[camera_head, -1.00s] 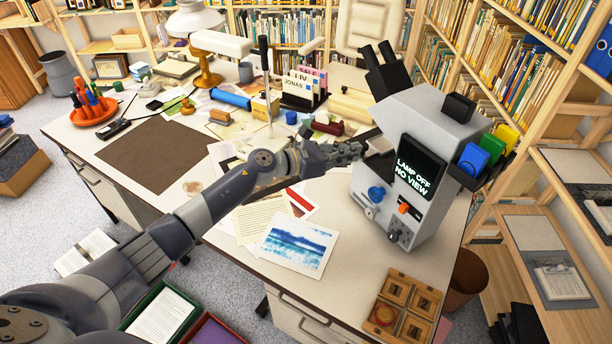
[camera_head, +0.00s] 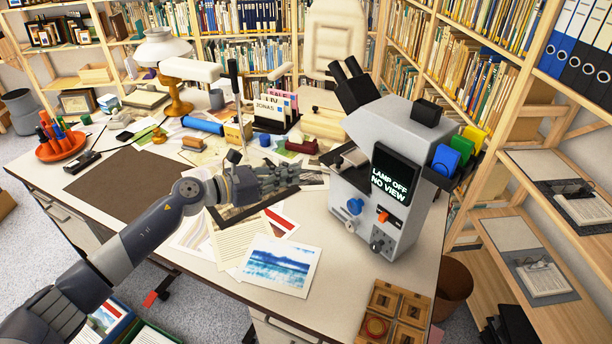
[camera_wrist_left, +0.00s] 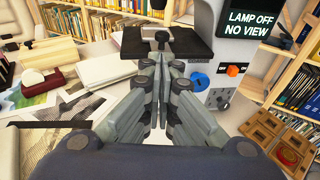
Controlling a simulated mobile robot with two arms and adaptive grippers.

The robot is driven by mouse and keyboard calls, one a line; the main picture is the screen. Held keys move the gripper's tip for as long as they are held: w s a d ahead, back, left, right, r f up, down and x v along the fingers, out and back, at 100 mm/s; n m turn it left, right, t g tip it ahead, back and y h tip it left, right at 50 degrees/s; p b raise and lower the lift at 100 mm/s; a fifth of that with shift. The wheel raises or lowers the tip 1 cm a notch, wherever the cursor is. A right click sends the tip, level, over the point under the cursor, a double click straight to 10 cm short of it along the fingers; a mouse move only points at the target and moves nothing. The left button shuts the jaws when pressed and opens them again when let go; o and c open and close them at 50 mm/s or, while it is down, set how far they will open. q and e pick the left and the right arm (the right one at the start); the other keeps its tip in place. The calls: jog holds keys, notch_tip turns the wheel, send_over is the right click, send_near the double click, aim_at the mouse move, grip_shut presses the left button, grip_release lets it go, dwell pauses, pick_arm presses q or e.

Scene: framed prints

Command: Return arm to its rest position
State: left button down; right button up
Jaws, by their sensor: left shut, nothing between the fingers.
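My left arm comes in from the left over the desk. My left gripper (camera_head: 296,177) is shut and empty, above the papers just left of the microscope-like machine (camera_head: 391,165). The machine's screen reads "LAMP OFF NO VIEW". In the left wrist view the shut fingers (camera_wrist_left: 158,62) point at the machine's dark stage (camera_wrist_left: 165,44), and the machine's body stands to the right, with a blue and an orange knob. I cannot tell whether the fingertips touch the stage. My right gripper is not in view.
A blue landscape print (camera_head: 279,262) and other sheets lie under the arm. A wooden compartment tray (camera_head: 396,312) is at the desk's front right. A lamp (camera_head: 168,75), red pen holder (camera_head: 61,146) and card holder (camera_head: 275,112) stand behind. The brown mat (camera_head: 126,177) is clear.

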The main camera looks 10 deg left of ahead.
pick_arm(q)
jog(key=s+r+n+t+y, duration=0.35)
jog(key=n+t, duration=0.35)
jog(key=n, duration=0.7)
jog(key=s+a+f+n+g+y, duration=0.45)
jog(key=s+f+n, duration=0.5)
jog(key=n, duration=0.25)
jog(key=s+a+f+n+g+y, duration=0.35)
jog(key=s+f+n+y, duration=0.25)
jog(key=s+f+n, duration=0.5)
jog(key=s+d+f+n+g+h, duration=0.1)
jog(key=s+d+n+g, duration=0.15)
jog(key=s, duration=0.45)
jog(key=s+d+f+n+g+h, duration=0.15)
jog(key=s+n+g, duration=0.25)
jog(key=s, duration=0.4)
notch_tip(320, 180, down, 26)
jog(key=s+g, duration=0.1)
jog(key=s, duration=0.1)
jog(key=s+a+f+g, duration=0.1)
jog(key=s+a+f, duration=0.1)
jog(key=s+f, duration=1.4)
jog(key=shift+s+a+b, duration=0.3)
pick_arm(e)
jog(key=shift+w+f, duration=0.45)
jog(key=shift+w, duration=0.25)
